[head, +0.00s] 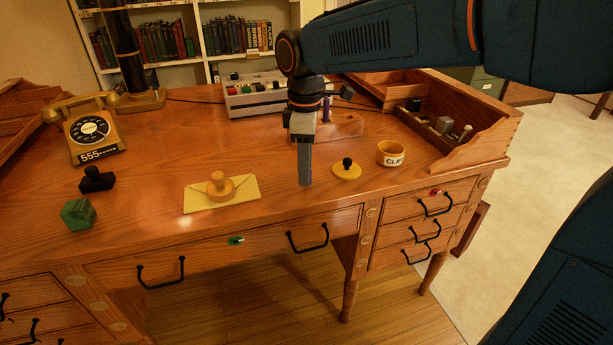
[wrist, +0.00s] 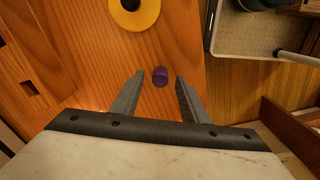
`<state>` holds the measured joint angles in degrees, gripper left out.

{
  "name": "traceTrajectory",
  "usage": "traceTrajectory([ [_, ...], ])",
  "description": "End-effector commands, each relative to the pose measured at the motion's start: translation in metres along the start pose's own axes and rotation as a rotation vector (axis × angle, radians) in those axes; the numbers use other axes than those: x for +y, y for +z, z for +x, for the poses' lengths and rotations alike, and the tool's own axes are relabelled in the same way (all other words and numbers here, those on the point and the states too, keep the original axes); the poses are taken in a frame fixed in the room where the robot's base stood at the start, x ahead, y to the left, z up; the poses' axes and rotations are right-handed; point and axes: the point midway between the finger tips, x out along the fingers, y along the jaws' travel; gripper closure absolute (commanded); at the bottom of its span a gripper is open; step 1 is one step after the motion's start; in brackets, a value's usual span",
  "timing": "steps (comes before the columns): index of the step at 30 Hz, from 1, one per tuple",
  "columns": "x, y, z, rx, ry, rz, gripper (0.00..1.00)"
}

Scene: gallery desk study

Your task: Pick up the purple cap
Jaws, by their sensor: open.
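The purple cap (wrist: 160,76) is a small dark purple cylinder on the wooden desk top in the wrist view, close to the desk's edge. My gripper (wrist: 160,80) is open, and the cap appears between its two fingertips, with a gap on each side. In the head view my gripper (head: 305,183) points straight down, low over the front part of the desk. I cannot make out the cap there; my fingers may hide it.
A yellow disc with a black knob (head: 347,171) lies right of my gripper, beside a yellow cup (head: 391,153). A yellow envelope (head: 222,194) with a stamp (head: 218,184) lies to the left. A purple upright item (head: 326,108) stands behind. The desk's front edge is near.

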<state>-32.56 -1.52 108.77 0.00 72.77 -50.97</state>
Motion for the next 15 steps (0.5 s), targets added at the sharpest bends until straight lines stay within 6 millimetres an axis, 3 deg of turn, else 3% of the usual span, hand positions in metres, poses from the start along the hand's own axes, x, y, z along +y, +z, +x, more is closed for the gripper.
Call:
traceTrajectory([
  [1, 0.0, 0.0, -0.0001, 0.0, 0.0, 0.0, 0.59],
  [6, 0.0, -0.0001, -0.0003, 0.0, 0.0, 0.0, 1.0],
  [15, 0.0, -0.0001, -0.0005, 0.0, 0.0, 0.0, 1.0],
])
